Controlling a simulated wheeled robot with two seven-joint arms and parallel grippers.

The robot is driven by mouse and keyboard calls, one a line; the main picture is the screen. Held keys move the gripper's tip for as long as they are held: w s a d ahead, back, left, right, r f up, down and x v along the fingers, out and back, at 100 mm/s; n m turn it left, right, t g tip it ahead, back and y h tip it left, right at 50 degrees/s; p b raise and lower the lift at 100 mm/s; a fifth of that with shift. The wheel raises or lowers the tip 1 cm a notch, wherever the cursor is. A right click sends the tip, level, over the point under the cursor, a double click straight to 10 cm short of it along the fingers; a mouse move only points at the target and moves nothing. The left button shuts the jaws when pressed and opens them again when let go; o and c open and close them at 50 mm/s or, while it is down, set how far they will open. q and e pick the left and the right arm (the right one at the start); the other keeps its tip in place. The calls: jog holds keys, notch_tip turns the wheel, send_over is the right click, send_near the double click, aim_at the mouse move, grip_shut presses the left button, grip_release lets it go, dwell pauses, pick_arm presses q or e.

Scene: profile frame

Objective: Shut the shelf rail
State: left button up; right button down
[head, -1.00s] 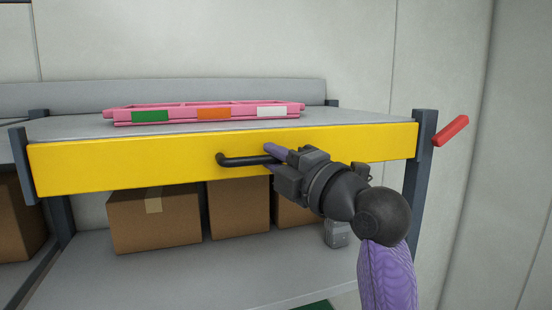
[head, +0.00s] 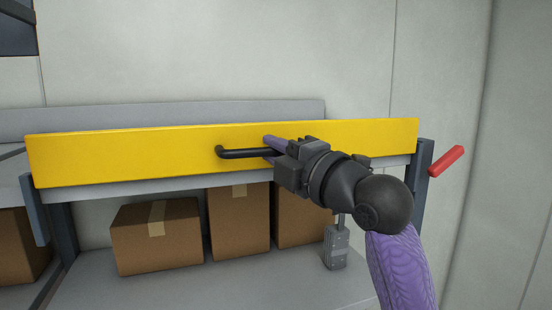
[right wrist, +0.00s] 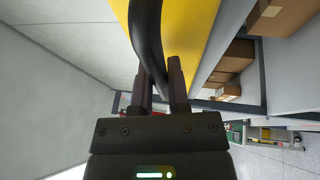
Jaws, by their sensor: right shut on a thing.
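The yellow shelf rail (head: 120,158) is a long panel across the front of the shelf, standing up above the shelf's grey front edge (head: 130,190). Its black bar handle (head: 232,153) sits near the middle. My right gripper (head: 272,148) is shut on the right part of the handle. In the right wrist view, the dark handle (right wrist: 147,35) runs between my two fingers (right wrist: 161,90), beside the yellow rail (right wrist: 187,32). The shelf top behind the rail is hidden. My left gripper is not in view.
A red lever (head: 446,161) sticks out by the dark right post (head: 423,165). Cardboard boxes (head: 155,240) stand on the lower shelf (head: 240,283). A small grey metal box (head: 336,250) hangs below my right wrist. The wall behind is plain.

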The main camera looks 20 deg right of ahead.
jog(key=c, duration=0.6)
grip_release()
jog(key=shift+f, duration=0.1)
jog(key=shift+s+d+f+b, duration=0.15)
jog(key=shift+s+d+b, duration=0.1)
jog(key=shift+b, duration=0.2)
jog(key=b+v, duration=0.4)
jog(key=v, duration=0.5)
jog(key=shift+s, duration=0.15)
